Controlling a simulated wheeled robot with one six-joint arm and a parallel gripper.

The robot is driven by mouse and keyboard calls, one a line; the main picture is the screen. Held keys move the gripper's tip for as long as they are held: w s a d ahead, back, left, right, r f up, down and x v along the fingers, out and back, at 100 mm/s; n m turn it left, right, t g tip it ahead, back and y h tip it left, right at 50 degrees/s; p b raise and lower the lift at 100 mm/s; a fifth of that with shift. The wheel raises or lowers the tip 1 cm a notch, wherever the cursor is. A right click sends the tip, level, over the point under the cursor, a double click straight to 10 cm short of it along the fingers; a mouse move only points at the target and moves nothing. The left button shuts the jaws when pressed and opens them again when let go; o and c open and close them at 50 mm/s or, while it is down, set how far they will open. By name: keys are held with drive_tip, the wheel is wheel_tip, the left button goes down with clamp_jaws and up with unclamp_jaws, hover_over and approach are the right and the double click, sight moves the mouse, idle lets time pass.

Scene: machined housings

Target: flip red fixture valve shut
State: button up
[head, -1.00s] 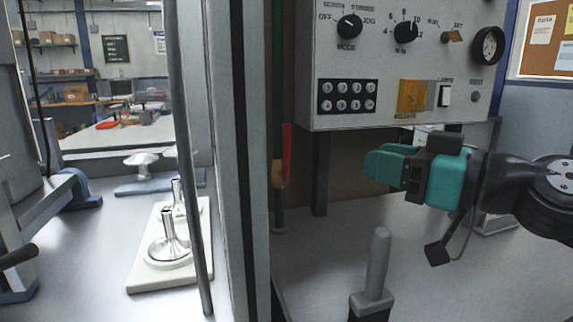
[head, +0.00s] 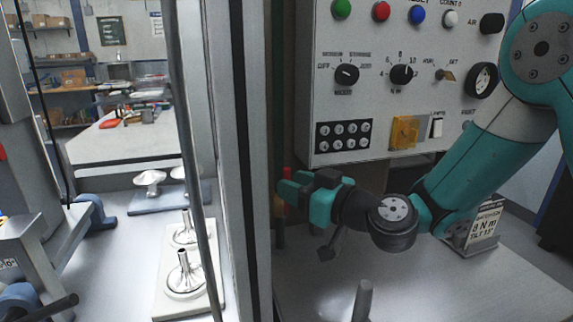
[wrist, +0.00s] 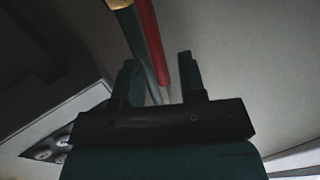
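The red valve lever (head: 286,173) shows just behind my gripper (head: 288,187) in the head view, partly hidden by the fingers. Its brass body (head: 279,207) sits on a dark upright pipe (head: 279,240). In the wrist view the red lever (wrist: 147,40) runs nearly alongside the pipe (wrist: 133,42), with the brass part (wrist: 119,4) at the top edge. My gripper (wrist: 158,62) is open, its two fingers apart. The lever and pipe pass across the view near the gap between the fingers. I cannot tell whether a finger touches the lever.
A grey control panel (head: 375,110) with knobs and buttons hangs above and right of my gripper. A grey post (head: 245,150) stands close on the left. An upright grey peg (head: 363,300) rises from the bench in front. A sign (head: 484,228) stands at right.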

drive_tip(key=shift+p+x, duration=0.4)
drive_tip(key=shift+x, duration=0.75)
clamp_jaws()
